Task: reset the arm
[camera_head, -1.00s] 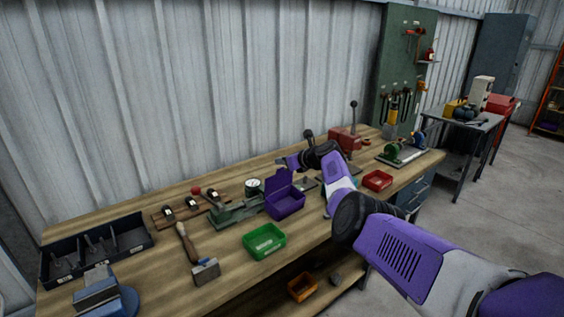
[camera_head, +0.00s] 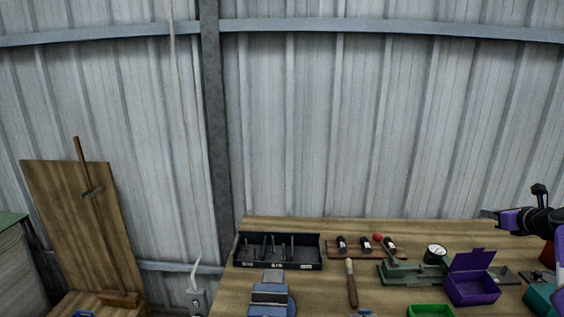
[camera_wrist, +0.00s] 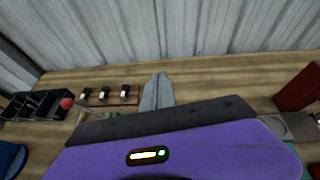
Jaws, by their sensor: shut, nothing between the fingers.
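My gripper (camera_head: 489,212) is at the right edge of the head view, above the back of the wooden workbench (camera_head: 328,291). It points left, and its fingers are shut with nothing between them. In the wrist view the closed fingers (camera_wrist: 157,92) point toward the corrugated wall over bare bench top. The purple open box (camera_head: 472,287) stands on the bench below my gripper, apart from it. Much of my arm is outside the head view.
On the bench are a black divided tray (camera_head: 277,251), a rack of small tools (camera_head: 362,252), a green press (camera_head: 412,272), a brush (camera_head: 351,284), a blue vise (camera_head: 270,297) and a green bin (camera_head: 430,311). A board (camera_head: 75,220) leans at left. The metal wall (camera_head: 330,120) stands close behind.

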